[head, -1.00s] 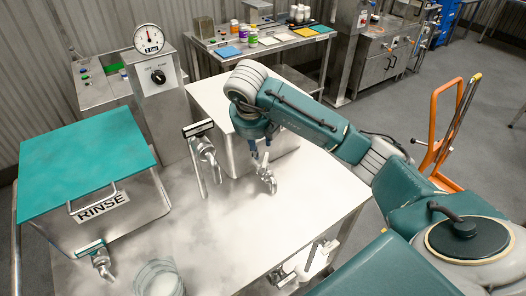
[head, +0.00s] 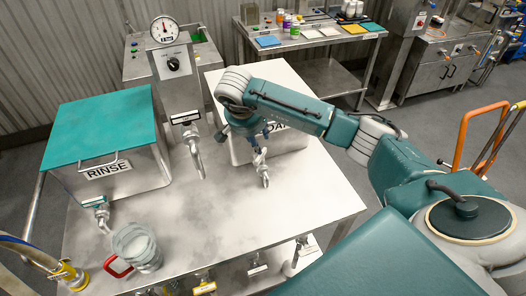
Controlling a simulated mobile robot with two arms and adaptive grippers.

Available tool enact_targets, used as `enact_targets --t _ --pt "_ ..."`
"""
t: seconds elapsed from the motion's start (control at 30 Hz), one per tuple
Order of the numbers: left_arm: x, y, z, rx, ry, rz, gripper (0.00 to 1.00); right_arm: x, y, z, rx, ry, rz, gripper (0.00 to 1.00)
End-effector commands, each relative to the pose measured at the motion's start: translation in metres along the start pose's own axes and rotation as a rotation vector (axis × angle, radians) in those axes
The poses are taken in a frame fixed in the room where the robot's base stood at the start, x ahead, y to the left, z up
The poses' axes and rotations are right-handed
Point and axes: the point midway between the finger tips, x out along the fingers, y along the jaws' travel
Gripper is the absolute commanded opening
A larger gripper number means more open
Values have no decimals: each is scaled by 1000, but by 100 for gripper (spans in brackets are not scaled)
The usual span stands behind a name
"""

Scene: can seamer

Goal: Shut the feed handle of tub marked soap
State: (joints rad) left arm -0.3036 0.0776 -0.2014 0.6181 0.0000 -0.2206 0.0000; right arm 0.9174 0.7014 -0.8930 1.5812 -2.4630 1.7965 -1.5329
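The soap tub (head: 288,143) is a steel box behind my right arm. Its label (head: 279,127) is partly covered, with "OAP" readable. A metal feed tap (head: 263,167) stands at its front, its spout pointing down over the table. My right gripper (head: 258,138) points down at the top of this tap, very close to it. The feed handle is hidden or too small to make out there. I cannot tell whether the fingers touch it or how far they are apart. My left gripper is out of view.
The rinse tub (head: 150,178) with a teal lid (head: 103,125) stands left, its tap (head: 98,213) above a clear jug (head: 137,248) with a red handle. Another tap (head: 193,150) is between the tubs. The steel table (head: 210,225) is clear in front. A gauge post (head: 174,90) stands behind.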

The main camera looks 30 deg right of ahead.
Motion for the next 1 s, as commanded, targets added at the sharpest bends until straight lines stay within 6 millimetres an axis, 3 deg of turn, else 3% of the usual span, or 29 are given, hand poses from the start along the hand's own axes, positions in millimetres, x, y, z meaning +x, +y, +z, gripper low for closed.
enact_targets --t 0.17,0.6,0.77,1.0 --pt "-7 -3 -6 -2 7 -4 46 17 1 0 -12 -3 4 36" --pt "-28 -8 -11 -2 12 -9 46 93 0 1 -10 -3 2 36" --pt "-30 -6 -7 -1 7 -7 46 105 1 0 -11 -1 2 36" --pt "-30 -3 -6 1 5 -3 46 108 0 0 -11 0 0 36"
